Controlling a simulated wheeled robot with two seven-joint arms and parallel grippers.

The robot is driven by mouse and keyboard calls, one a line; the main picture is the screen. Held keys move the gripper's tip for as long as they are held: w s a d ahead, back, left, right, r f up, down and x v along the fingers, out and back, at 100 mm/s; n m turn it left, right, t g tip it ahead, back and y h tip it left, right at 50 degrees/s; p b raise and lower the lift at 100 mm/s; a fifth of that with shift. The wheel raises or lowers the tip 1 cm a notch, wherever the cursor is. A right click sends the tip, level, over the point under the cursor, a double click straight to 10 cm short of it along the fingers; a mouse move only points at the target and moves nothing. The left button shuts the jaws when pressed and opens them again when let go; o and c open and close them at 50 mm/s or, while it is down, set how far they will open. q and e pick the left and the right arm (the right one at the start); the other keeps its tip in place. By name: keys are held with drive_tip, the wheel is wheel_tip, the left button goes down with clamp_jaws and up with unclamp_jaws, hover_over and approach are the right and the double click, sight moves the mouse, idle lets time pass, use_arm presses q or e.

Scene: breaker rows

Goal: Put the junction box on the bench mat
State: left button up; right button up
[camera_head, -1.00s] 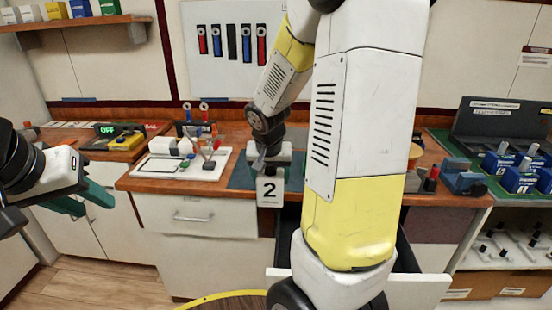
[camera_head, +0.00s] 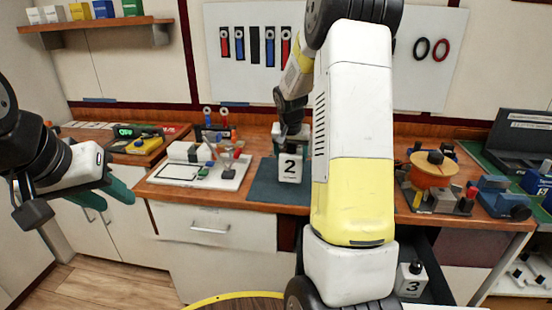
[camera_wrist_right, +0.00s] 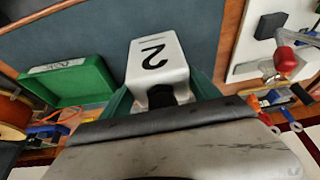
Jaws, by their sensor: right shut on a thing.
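The junction box is a white box (camera_head: 290,169) marked 2, also seen in the right wrist view (camera_wrist_right: 157,62). My right gripper (camera_head: 291,136) is shut on its black top knob, with green fingers on either side in the wrist view (camera_wrist_right: 165,94). The box is upright in the head view, over the dark blue-grey bench mat (camera_head: 262,187). The mat also fills the top of the wrist view (camera_wrist_right: 90,38). I cannot tell whether the box touches it. My left gripper (camera_head: 115,197) is open and empty at the left, in front of the bench.
A white board with small parts (camera_head: 193,172) lies left of the mat. An orange spool device (camera_head: 433,170) stands to the right. A green tray (camera_wrist_right: 68,80) lies near the mat. Another white box, marked 3 (camera_head: 411,279), sits low in the open drawer.

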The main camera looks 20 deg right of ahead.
drive_tip(key=shift+w+d, duration=0.3)
drive_tip(key=shift+w, duration=0.5)
drive_tip(key=shift+f, duration=1.75)
drive_tip(key=shift+f, duration=0.15)
drive_tip(key=o, duration=1.9)
